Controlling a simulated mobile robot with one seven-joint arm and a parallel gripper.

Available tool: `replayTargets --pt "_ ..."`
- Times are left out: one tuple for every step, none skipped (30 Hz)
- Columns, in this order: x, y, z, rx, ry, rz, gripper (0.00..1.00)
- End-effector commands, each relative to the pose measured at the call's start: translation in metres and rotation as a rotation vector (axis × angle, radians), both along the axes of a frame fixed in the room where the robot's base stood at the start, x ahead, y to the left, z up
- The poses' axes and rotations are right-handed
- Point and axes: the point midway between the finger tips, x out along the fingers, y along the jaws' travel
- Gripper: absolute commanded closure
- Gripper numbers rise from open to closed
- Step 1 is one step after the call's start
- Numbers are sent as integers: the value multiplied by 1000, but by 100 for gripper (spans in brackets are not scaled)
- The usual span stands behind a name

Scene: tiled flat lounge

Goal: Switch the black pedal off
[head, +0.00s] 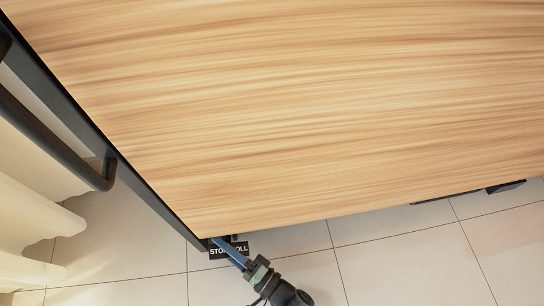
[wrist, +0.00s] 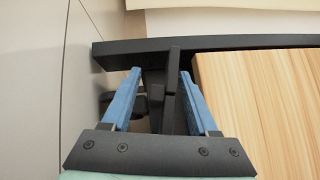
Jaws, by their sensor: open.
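A black pedal (head: 241,249) with white lettering, partly readable as STOP and ROLL, shows beneath the near corner of the wood-topped table in the head view. My gripper (head: 218,242) reaches to that corner from below, and a blue finger crosses the lettering. In the wrist view my gripper (wrist: 160,74) is open, with its blue fingers apart and an upright black part (wrist: 171,88) between them. I cannot tell whether that part belongs to the pedal or the table frame, whether a finger touches it, or which way the pedal is tilted.
The wood tabletop (head: 300,100) fills most of the head view. Its black side frame (head: 150,190) carries a black bar handle (head: 60,145) at left. A cream curtain (head: 30,220) hangs at left. Bare tiled floor (head: 400,260) lies in front.

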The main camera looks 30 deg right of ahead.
Motion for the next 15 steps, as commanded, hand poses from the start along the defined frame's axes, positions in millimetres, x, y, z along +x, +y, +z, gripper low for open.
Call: replayTargets --pt "-1 0 0 -16 5 -2 40" --pt "-1 0 0 -25 7 -1 40" --pt "-1 1 0 -38 12 -1 40" --pt "-1 1 0 -47 14 -1 40" --pt "0 1 0 -58 17 -1 40" --pt "0 2 0 -74 22 0 40" --pt "0 2 0 -85 26 -1 40" --pt "0 2 0 -97 30 -2 40" --pt "0 2 0 -115 36 -1 40" --pt "0 2 0 -130 40 -1 40" --pt "0 2 0 -144 44 -2 40" --pt "0 2 -1 -167 51 -1 40" --pt "0 2 -1 -183 57 -2 40" --pt "0 2 -1 -198 62 -2 40" --pt "0 3 -2 -223 71 -1 40"
